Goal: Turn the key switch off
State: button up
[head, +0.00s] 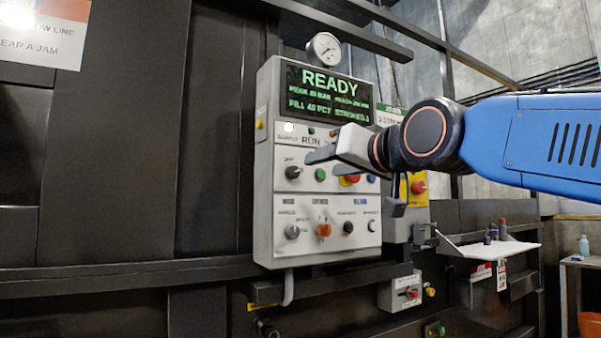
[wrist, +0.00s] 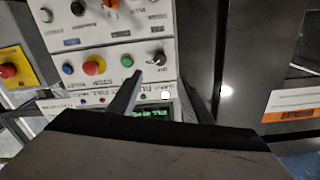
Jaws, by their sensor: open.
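The control panel (head: 266,215) is a light grey box with a screen reading READY in green. A small black-and-silver switch (head: 293,172), apparently the key switch, sits at the left of its upper control row. It also shows in the wrist view (wrist: 158,59), with small lettering beside it that I cannot read surely. My gripper (head: 312,155) is open and empty in front of the panel, just above and right of this switch in the head view. In the wrist view its fingertips (wrist: 161,73) point at the switch, one to either side. I cannot tell the remaining gap.
Beside the switch are a green button (head: 320,175), a red button on yellow and a blue button. Below are an orange selector (head: 323,230) and other knobs. A yellow box with a red emergency button (head: 418,187) stands right, a gauge (head: 324,49) above.

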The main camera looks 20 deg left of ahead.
aim_at(295, 172)
jog(key=x, duration=1.3)
jog(key=shift+w+a, duration=0.2)
jog(key=shift+a, duration=0.05)
jog(key=shift+c, duration=0.7)
jog(key=c, duration=0.9)
